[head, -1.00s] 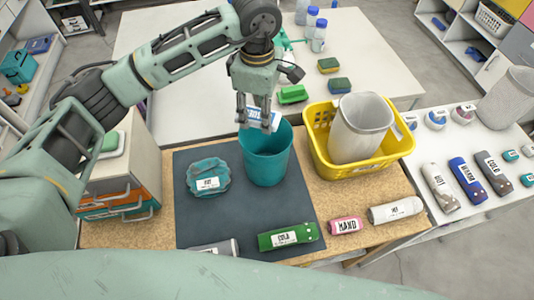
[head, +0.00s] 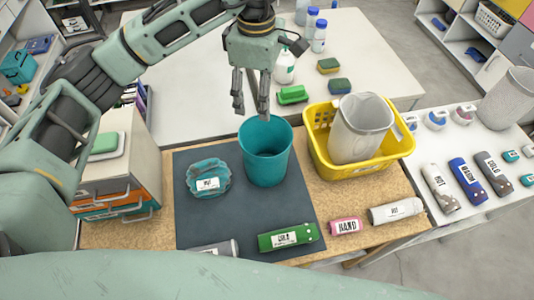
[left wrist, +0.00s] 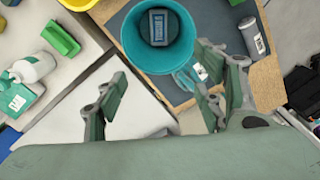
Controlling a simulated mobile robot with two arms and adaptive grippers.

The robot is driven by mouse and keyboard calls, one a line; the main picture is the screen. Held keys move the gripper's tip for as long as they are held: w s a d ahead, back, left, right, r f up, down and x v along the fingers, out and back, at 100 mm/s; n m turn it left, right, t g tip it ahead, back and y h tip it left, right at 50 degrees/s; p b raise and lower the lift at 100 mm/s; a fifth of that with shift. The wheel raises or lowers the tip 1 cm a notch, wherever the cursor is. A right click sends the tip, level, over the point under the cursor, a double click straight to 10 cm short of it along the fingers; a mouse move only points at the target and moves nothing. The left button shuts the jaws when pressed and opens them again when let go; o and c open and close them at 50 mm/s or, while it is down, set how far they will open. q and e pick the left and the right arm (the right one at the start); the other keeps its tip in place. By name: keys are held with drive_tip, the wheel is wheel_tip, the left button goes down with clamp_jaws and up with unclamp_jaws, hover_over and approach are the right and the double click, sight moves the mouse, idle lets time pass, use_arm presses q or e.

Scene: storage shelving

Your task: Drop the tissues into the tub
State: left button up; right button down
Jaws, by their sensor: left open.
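The teal tub (head: 266,162) stands upright at the back of the dark mat. In the left wrist view the tub (left wrist: 186,38) shows from above, with the labelled tissues packet (left wrist: 158,27) inside it. The head view does not show the packet down in the tub. My left gripper (head: 250,108) is open and empty, above and slightly left of the tub's rim, clear of it. Its spread fingers also show in the left wrist view. My right gripper is not in view.
A yellow basket (head: 318,150) holding a grey bin (head: 360,128) stands right of the tub. A teal dish-like item (head: 208,172) lies on the mat (head: 225,220) to the left. Labelled rolls, including a green one (head: 290,236), lie in front. A drawer unit (head: 110,170) stands at left.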

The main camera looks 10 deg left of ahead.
use_arm(q)
wheel_tip(320, 180, up, 6)
drive_tip(key=shift+f, duration=0.1)
idle(0.5)
